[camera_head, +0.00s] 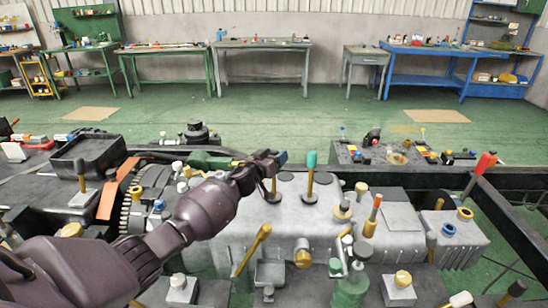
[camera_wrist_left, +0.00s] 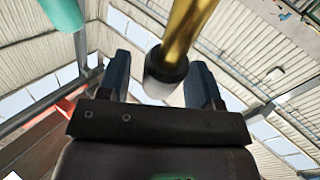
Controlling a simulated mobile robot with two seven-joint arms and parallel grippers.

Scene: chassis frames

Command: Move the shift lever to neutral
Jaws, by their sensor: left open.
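My left gripper (camera_head: 272,161) reaches in from the left over the grey gearbox housing, its jaws open. The frames do not show which lever is the shift lever.
A tilted gold lever (camera_head: 254,246) and an orange-tipped lever (camera_head: 373,213) rise from the housing. A red-handled lever (camera_head: 482,168) stands at the right by a black chassis rail (camera_head: 500,215). Workbenches line the back wall, with open green floor (camera_head: 290,120) between.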

